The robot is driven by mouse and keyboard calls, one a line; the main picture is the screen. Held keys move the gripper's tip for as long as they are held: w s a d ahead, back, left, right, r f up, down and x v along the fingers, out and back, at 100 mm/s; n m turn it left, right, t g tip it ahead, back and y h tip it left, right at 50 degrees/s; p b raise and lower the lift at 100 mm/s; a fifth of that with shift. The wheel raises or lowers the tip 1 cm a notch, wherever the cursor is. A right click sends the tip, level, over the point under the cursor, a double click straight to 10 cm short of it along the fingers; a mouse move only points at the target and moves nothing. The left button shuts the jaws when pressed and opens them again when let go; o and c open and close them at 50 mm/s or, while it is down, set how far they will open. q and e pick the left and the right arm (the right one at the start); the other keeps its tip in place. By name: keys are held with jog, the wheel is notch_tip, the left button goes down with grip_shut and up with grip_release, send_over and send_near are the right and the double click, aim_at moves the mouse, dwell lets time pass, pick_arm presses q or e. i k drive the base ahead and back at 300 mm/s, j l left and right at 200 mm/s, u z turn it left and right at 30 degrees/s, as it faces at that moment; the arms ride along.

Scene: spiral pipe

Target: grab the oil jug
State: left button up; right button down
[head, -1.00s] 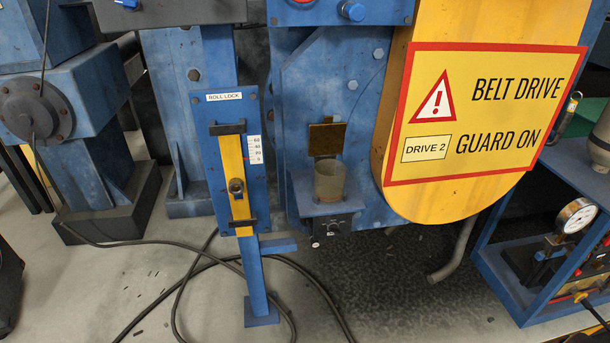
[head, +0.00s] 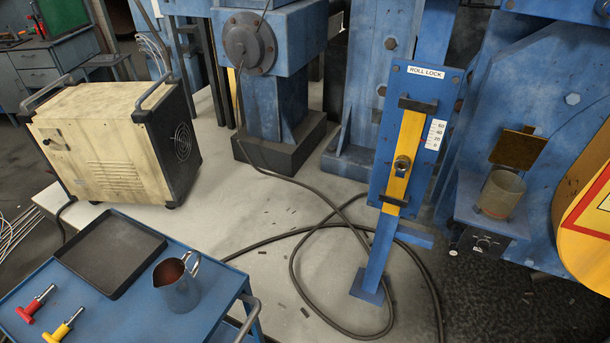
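A grey metal jug (head: 177,287) with a handle on its right side stands upright on a blue cart (head: 213,318) at the lower left of the head view. It is open at the top and looks reddish-brown inside. It appears to be the oil jug. Neither of my grippers is in view.
A black tray (head: 111,251), a red-handled tool (head: 35,304) and a yellow-handled tool (head: 62,326) lie on the cart. A beige machine (head: 115,140) stands behind it. Black cables (head: 290,240) loop on the floor near the roll lock post (head: 380,255). A cup (head: 499,193) sits on a small shelf at right.

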aim_at(180, 296)
jog(key=k+u, duration=0.2)
jog(key=u, duration=0.8)
